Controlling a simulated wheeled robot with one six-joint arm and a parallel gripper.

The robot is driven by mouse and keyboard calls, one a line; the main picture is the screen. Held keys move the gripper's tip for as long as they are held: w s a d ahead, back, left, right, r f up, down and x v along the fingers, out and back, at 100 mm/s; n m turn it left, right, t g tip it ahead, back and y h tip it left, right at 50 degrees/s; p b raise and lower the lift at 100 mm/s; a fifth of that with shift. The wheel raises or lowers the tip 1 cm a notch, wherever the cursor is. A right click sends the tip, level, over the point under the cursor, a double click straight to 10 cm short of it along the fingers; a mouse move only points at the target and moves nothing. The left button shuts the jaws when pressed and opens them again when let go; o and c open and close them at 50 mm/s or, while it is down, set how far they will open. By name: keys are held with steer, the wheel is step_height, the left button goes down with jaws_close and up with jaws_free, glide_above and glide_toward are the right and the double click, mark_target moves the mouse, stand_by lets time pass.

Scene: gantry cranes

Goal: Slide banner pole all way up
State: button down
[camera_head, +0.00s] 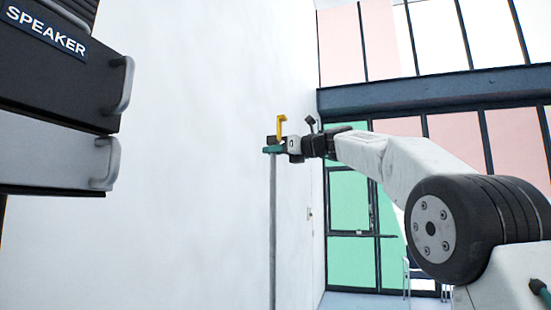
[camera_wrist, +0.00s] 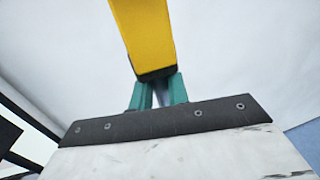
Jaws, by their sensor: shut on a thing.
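The banner pole (camera_head: 272,225) is a thin grey upright rod standing close in front of the white wall. A yellow bent handle (camera_head: 281,127) shows just above my gripper at the top of the pole. My gripper (camera_head: 271,149) has teal fingers and is shut at the pole's upper end. In the wrist view the yellow handle (camera_wrist: 146,35) looms large in front of the teal fingers. A narrow grey strip of the pole (camera_wrist: 160,97) shows between them. The handle and fingers hide the exact contact, and no banner cloth is visible.
A rack with a dark panel marked SPEAKER (camera_head: 60,60) and a grey panel with a handle (camera_head: 105,162) stands at the left, near the camera. The white wall (camera_head: 180,200) runs behind the pole. Green-glazed doors (camera_head: 350,200) stand farther back at the right.

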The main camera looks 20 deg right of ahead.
steer(key=shift+r, duration=0.1)
steer(key=c, duration=1.4)
jaws_free()
steer(key=v, duration=0.7)
steer(key=shift+s+d, duration=0.2)
steer(key=shift+s, duration=0.15)
